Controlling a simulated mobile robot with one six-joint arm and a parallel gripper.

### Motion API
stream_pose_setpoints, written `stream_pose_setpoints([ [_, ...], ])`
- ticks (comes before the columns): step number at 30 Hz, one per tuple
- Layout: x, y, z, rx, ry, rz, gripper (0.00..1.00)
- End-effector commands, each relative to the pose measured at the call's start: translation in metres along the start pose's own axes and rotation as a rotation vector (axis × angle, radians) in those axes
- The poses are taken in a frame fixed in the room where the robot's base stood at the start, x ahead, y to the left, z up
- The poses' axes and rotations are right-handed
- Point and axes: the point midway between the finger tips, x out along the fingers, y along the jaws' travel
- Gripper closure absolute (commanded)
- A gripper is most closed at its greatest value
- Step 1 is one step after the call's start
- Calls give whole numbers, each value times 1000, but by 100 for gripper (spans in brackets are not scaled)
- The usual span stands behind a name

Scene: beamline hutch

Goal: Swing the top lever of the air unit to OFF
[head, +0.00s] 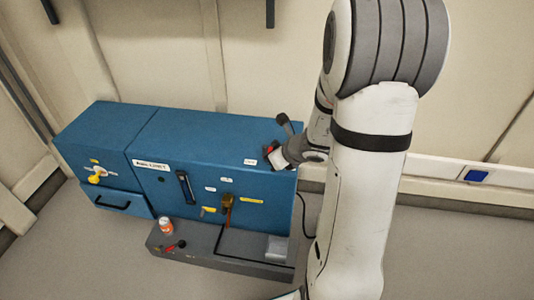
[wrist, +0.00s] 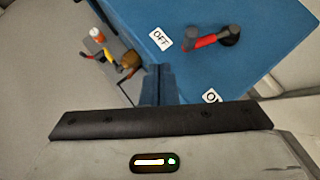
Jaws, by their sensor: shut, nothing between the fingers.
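The top lever (wrist: 206,41) is a red bar on top of the blue air unit (head: 230,135). A dark round hub is at its right end and a dark upright handle at its left end in the wrist view. Its handle end points toward the white OFF label (wrist: 161,38), with a small gap between. A second label (wrist: 211,96) starting with O is partly hidden by my gripper's body. My gripper (wrist: 158,84) is shut and empty, apart from the lever, below and left of it in the wrist view. In the head view my arm's end partly covers the lever area.
The unit's front has a yellow valve (head: 97,175), a black handle (head: 185,187) and a brass-coloured part (head: 228,205). An orange-and-white bottle (head: 166,226) and a red-and-black tool (head: 174,246) sit on the grey base ledge (head: 200,262). A wall stands close behind the unit.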

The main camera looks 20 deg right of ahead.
Motion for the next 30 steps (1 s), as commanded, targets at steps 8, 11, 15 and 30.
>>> stream_pose_setpoints([
  [8, -54, 21, 6, -1, 1, 4, 100],
  [11, -62, 25, 6, -2, 2, 6, 100],
  [15, -66, 28, 5, -1, 2, 7, 100],
  [30, -67, 29, 6, -9, 2, 11, 100],
])
